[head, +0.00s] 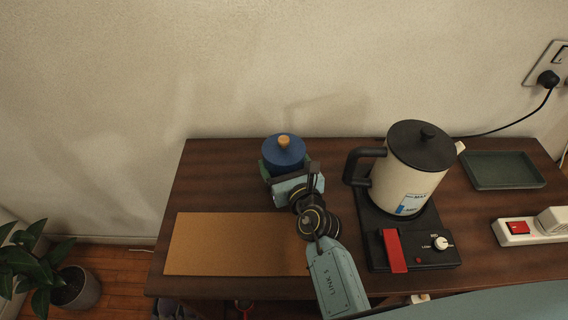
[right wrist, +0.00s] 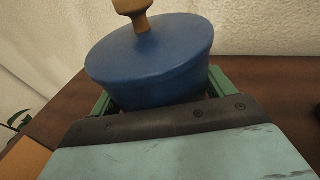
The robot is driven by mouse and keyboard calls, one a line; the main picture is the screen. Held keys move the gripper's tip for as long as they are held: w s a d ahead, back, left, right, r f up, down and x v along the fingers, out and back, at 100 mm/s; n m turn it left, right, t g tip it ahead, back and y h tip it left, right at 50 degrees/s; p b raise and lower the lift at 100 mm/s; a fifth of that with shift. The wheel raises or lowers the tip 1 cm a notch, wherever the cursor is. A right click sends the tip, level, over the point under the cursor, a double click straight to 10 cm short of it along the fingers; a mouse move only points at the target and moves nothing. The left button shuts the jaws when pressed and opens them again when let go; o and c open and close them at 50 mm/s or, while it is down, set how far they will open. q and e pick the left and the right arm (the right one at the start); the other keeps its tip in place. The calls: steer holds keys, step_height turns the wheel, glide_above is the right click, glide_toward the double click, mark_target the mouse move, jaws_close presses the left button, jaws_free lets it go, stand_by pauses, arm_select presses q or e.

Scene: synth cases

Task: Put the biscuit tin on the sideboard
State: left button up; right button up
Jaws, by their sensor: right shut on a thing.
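The biscuit tin (head: 284,150) is round and blue with a lid and a wooden knob. It is at the back left part of the dark wooden sideboard (head: 225,165), behind the cork mat. My right gripper (head: 284,168) is shut on the tin, with a green finger on each side of it. In the right wrist view the tin (right wrist: 150,65) sits upright between the fingers (right wrist: 158,95), its lid on. The tin's base is hidden by the gripper, so I cannot tell whether it touches the sideboard. My left gripper is not in view.
A cork mat (head: 215,245) lies front left. A cream kettle (head: 408,175) on a black base (head: 420,252) stands right of my gripper. A green tray (head: 502,170) and a power strip (head: 515,230) are farther right. A wall (head: 230,70) rises behind; a plant (head: 40,260) stands left.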

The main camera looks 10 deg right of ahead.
steer(key=o, duration=1.2)
steer(key=shift+f, duration=0.2)
steer(key=shift+c, duration=0.2)
steer(key=shift+r, duration=0.2)
steer(key=p+v, duration=0.1)
steer(key=v, duration=1.1)
steer(key=shift+a, duration=0.1)
